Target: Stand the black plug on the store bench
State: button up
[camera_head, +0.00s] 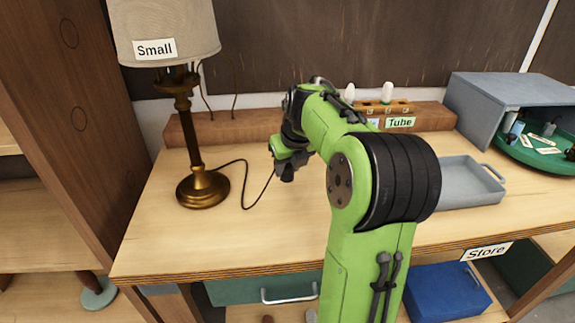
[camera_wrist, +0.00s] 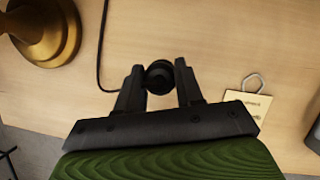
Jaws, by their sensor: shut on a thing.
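My gripper (camera_head: 287,173) is low over the store bench (camera_head: 180,248), right of the brass lamp. In the wrist view its two dark fingers (camera_wrist: 157,88) are shut on the round black plug (camera_wrist: 159,76). In the head view the plug cannot be told apart from the dark fingers. A thin black cord (camera_head: 240,163) runs from the lamp (camera_head: 203,188) across the bench towards my gripper. In the wrist view the cord (camera_wrist: 101,55) ends at the left finger. The gap between plug and bench top cannot be judged.
A tag with a wire loop (camera_wrist: 248,106) lies right of my gripper. A "Tube" rack (camera_head: 385,107) stands at the back, a grey tray (camera_head: 468,195) to the right, and a grey box (camera_head: 470,100) with a green round tray (camera_head: 515,155) farther right. Bare wood lies in front of my gripper.

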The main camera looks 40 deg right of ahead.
aim_at(288, 181)
jog(key=shift+f, duration=0.1)
jog(key=shift+f+b, duration=1.9)
jog(key=shift+f, duration=0.35)
jog(key=shift+f+b, duration=0.3)
jog(key=shift+f, duration=0.15)
jog(key=o, duration=1.1)
jog(key=p+v, duration=0.7)
jog(key=v, duration=0.8)
jog(key=shift+s+a+r, duration=0.1)
jog(key=shift+s+r, duration=0.1)
jog(key=shift+r, duration=0.15)
